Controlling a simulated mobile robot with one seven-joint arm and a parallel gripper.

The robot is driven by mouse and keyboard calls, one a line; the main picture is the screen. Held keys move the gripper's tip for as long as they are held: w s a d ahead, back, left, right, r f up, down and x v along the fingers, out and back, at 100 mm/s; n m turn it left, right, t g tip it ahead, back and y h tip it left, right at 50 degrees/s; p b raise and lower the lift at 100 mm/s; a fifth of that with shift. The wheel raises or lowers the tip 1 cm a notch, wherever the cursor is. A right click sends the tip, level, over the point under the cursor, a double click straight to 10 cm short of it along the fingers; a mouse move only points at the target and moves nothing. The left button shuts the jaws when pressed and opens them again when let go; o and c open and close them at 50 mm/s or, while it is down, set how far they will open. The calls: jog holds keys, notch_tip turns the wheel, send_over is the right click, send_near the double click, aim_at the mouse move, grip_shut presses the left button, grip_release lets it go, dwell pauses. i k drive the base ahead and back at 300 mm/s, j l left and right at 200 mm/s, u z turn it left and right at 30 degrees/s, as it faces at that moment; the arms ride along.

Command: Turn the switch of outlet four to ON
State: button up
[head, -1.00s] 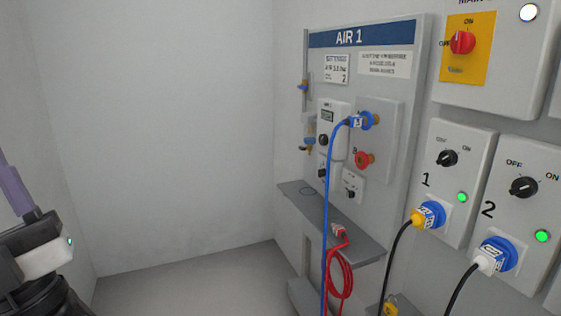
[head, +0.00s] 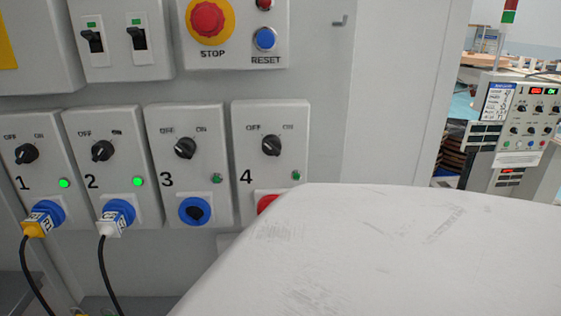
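Outlet four (head: 239,120) is a light grey box at the right end of a row, marked 4. Its black rotary switch (head: 271,146) sits below the OFF and ON labels and seems to point up and left, toward OFF. Its small green lamp (head: 296,175) looks dark. Its red socket (head: 266,203) is partly hidden by a large pale surface close to the camera. My gripper is not in view.
Outlets one (head: 50,153) and two (head: 117,152) have lit green lamps and plugged-in cables. Outlet three (head: 188,156) has a dark lamp and no cable. Above are a red STOP button (head: 207,19) and a blue RESET button (head: 265,39). A control panel (head: 520,130) stands far right.

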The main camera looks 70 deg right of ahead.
aim_at(271, 144)
jog(key=l+z, duration=0.1)
jog(key=z, duration=0.7)
jog(key=l+z, duration=0.15)
jog(key=z, duration=0.7)
jog(key=i, duration=0.05)
